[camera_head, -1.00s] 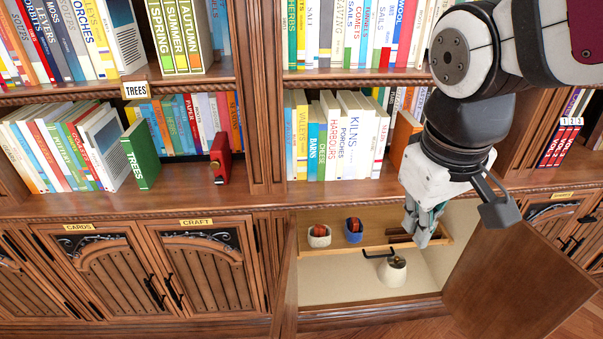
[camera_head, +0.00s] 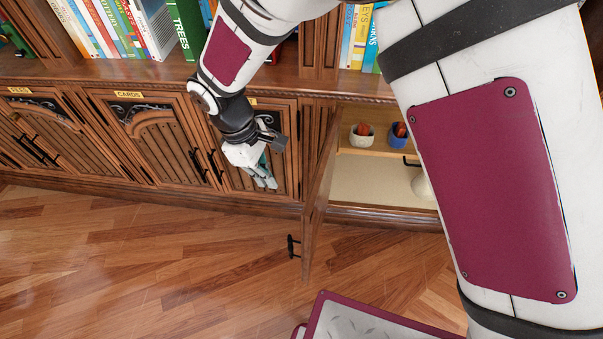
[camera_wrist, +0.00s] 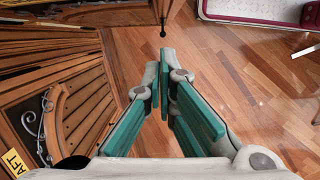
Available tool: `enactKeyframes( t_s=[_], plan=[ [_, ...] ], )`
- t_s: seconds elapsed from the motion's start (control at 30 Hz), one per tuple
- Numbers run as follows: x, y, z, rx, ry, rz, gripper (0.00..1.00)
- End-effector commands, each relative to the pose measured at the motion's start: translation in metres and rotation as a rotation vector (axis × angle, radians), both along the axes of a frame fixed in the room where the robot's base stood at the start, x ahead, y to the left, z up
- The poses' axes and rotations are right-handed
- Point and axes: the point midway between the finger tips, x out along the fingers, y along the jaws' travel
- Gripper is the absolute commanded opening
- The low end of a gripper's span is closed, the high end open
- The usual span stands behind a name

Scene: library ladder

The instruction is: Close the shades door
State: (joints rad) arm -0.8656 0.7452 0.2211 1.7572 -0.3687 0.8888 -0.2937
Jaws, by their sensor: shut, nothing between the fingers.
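An open wooden cabinet door (camera_head: 321,200) stands out from the bookcase front, swung out on the left side of an open compartment. Its black handle (camera_head: 293,246) faces left over the floor; it also shows at the top of the wrist view (camera_wrist: 163,31). No shades label is readable, so I cannot tell which door bears it. My gripper (camera_head: 268,184) is shut and empty, left of the open door and in front of the shut craft door (camera_head: 282,150). In the wrist view, the fingertips (camera_wrist: 164,62) point towards the handle, apart from it.
The compartment (camera_head: 375,185) holds a white pot (camera_head: 362,134) and a blue pot (camera_head: 397,135) on a shelf. A maroon-edged grey-white surface (camera_head: 385,322) is at the bottom. The wooden floor (camera_head: 150,260) at the left is clear. My arm hides the right side.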

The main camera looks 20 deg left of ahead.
Motion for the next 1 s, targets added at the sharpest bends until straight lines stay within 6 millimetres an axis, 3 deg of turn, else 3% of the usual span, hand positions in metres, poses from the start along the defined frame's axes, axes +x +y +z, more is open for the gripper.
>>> enactKeyframes(
  t_s=[0.27, 0.73, 1.0],
  plan=[
    [-0.007, 0.003, -0.026, -0.01, 0.011, 0.028, 0.0],
    [-0.006, -0.019, -0.111, -0.01, 0.011, 0.026, 0.0],
    [-0.003, -0.052, -0.107, -0.007, 0.009, 0.024, 0.0]
  ],
)
